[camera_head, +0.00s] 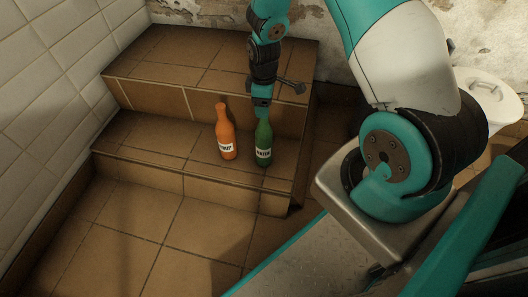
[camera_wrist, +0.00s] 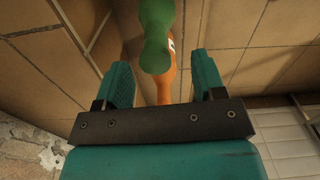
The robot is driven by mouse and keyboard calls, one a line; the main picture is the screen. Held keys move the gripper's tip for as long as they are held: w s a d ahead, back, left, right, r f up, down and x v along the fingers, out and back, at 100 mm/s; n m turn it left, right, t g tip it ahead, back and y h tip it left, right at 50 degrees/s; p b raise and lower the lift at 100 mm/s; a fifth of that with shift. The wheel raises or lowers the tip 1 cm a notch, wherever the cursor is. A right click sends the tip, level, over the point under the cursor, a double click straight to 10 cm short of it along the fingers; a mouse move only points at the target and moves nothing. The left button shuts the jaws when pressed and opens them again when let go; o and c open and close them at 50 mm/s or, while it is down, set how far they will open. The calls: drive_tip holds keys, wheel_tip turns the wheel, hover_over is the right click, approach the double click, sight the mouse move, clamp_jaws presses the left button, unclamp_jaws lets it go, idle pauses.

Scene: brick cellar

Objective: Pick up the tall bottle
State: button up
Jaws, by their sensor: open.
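A green bottle (camera_head: 263,145) with a white label stands upright on the lower tiled step, and its top is hidden by my gripper. An orange bottle (camera_head: 226,138) with a white label stands upright just left of it. They look similar in height. My gripper (camera_head: 262,103) points down at the top of the green bottle. In the wrist view my gripper (camera_wrist: 161,72) is open, with the green bottle (camera_wrist: 156,35) showing at the gap between the fingers. The orange bottle (camera_wrist: 165,86) shows partly behind it. I cannot tell whether the fingers touch the green bottle.
The upper step (camera_head: 190,62) rises behind the bottles. A white tiled wall (camera_head: 50,90) is on the left and a worn plaster wall at the back. A white round fixture (camera_head: 488,92) stands at the right. The lower step is clear left of the orange bottle.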

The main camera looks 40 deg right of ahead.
drive_tip(key=b, duration=0.3)
hover_over(263, 133)
drive_tip(key=w+d, duration=0.2)
drive_tip(key=f, duration=0.5)
drive_tip(key=shift+s+a, duration=0.15)
drive_tip(key=shift+s, duration=0.05)
drive_tip(key=shift+r, duration=0.1)
drive_tip(key=shift+c, duration=0.4)
clamp_jaws()
